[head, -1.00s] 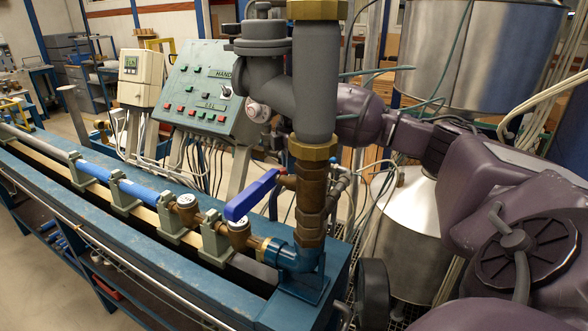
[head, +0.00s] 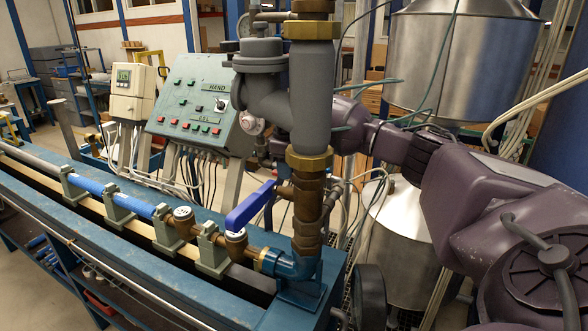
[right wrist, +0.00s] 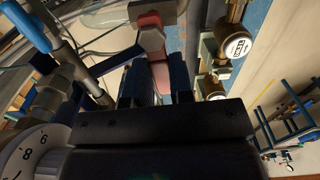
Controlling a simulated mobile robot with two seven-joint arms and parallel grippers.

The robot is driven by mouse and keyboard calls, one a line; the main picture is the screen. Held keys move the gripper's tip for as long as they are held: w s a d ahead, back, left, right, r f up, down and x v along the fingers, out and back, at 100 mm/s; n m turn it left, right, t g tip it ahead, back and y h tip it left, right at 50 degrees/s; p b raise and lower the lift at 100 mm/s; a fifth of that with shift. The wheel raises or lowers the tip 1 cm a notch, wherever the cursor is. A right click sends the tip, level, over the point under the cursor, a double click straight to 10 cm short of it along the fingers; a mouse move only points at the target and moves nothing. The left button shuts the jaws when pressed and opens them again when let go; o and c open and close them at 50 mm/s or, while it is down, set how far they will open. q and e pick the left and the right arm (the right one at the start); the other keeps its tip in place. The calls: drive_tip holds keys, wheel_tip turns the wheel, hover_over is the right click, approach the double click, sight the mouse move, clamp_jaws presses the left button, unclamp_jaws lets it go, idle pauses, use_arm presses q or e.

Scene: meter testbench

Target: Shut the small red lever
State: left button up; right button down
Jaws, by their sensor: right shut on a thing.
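The small red lever (right wrist: 151,38) shows at the top middle of the right wrist view. It reaches down between the dark fingers of my right gripper (right wrist: 160,72), which is shut on it. The lever's far end meets a pale metal part. In the head view my right arm reaches in from the right behind the grey vertical pipe (head: 315,95). That pipe hides the red lever and most of the gripper there. My left gripper is not in view.
A blue-handled valve (head: 250,206) stands left of the brass pipe fittings (head: 307,205). A control panel (head: 200,110) and a meter box (head: 132,90) stand behind the blue bench (head: 190,285). Steel tanks (head: 440,65) stand behind my right arm. A dial (right wrist: 35,155) is near the wrist camera.

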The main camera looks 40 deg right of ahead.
drive_tip(key=shift+d+r+m, duration=0.1)
drive_tip(key=shift+d+m, duration=0.05)
drive_tip(key=shift+m, duration=0.25)
drive_tip(key=c, duration=1)
unclamp_jaws()
wheel_tip(320, 180, up, 11)
drive_tip(key=b, duration=0.1)
